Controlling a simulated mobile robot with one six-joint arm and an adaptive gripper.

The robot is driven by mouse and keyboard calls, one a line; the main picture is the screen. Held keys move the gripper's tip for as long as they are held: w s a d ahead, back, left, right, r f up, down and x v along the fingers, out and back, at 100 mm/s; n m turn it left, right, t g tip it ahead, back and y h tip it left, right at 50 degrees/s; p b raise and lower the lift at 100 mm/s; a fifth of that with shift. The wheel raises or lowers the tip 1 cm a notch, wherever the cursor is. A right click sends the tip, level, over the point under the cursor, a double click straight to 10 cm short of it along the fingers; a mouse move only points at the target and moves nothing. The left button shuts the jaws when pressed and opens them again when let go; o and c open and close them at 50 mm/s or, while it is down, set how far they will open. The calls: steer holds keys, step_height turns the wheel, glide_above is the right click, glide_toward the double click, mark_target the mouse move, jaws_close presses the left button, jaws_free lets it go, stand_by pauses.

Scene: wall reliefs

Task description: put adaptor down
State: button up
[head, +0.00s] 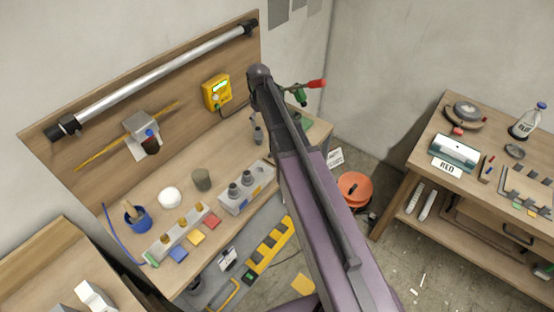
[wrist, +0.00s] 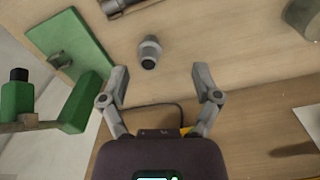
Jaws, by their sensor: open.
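A grey adaptor (wrist: 150,52) stands upright on the wooden bench top in the wrist view, with a dark round opening at its top. It also shows in the head view (head: 258,136), beside my arm. My gripper (wrist: 160,75) is open, with its two fingers spread and nothing between them. The adaptor sits just beyond the fingertips, a little left of the middle, apart from both fingers. In the head view my arm hides most of the gripper.
A grey block (head: 246,189) holding similar adaptors stands near the bench's front. A green device (wrist: 75,105) is left of my gripper in the wrist view. A yellow meter (head: 216,92) hangs on the backboard. A grey-green cylinder (head: 201,180) stands on the bench.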

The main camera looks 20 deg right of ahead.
steer(key=s+m, duration=0.4)
steer(key=s, duration=1.8)
steer(key=shift+d, duration=0.15)
